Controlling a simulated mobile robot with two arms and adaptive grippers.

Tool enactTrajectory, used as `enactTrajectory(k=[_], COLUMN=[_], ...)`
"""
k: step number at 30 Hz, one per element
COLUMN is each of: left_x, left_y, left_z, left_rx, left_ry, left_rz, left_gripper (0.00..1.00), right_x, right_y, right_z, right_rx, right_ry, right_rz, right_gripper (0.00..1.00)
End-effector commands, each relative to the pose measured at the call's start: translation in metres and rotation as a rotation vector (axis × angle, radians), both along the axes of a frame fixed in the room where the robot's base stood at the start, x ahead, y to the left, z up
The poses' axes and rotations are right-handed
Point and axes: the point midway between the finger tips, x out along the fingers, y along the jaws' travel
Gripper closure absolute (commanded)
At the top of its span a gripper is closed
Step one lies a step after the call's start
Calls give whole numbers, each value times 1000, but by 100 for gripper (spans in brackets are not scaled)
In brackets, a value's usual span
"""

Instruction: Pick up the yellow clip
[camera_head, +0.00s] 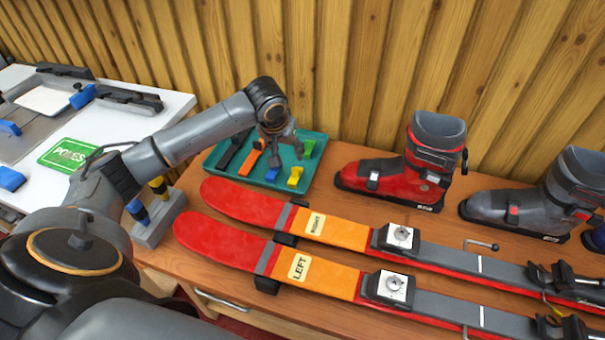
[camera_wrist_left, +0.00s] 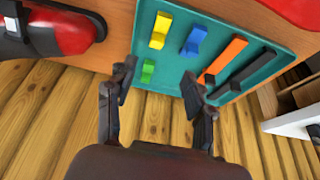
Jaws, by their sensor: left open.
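The yellow clip (camera_head: 295,176) lies in the teal tray (camera_head: 220,160) at the back of the bench, near the tray's front right part. In the left wrist view the yellow clip (camera_wrist_left: 160,30) shows unobstructed, ahead of the fingers. My left gripper (camera_head: 286,153) hangs over the tray with its fingers apart and nothing between them. In the left wrist view the two fingers (camera_wrist_left: 158,82) are spread, with the green clip (camera_wrist_left: 148,70) showing between them. My right gripper is not in view.
The tray also holds a blue clip (camera_wrist_left: 195,40), an orange piece (camera_wrist_left: 228,58) and a black piece (camera_wrist_left: 243,72). Two red and orange skis (camera_head: 240,200) lie in front. A red ski boot (camera_head: 400,178) stands right of the tray. A wooden wall (camera_head: 330,60) rises behind.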

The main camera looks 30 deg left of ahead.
Motion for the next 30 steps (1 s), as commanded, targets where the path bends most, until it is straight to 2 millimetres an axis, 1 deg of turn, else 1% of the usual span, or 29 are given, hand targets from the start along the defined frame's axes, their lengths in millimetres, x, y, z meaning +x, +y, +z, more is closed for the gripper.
enactTrajectory(k=[3, 9, 11, 14, 19, 22, 27, 30], left_x=[6, 21, 25, 30, 34, 39, 49, 52], left_y=[3, 6, 7, 8, 8, 6, 6, 7], left_z=[-14, -51, -60, -70, -80, -92, -116, -122], left_rx=[-2, -2, -1, -1, -1, -1, 1, 0], left_ry=[5, 3, 2, 0, 0, 1, 1, -1], left_rz=[10, 8, 7, 6, 5, 5, 6, 5], left_gripper=[47, 47, 47, 47, 47, 47, 47, 47], right_x=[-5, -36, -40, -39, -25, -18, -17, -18], right_y=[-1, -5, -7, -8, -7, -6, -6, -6], right_z=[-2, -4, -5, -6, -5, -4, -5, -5], right_rx=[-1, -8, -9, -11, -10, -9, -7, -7], right_ry=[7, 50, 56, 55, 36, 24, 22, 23], right_rz=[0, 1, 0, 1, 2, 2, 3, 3], right_gripper=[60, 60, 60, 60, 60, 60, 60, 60])
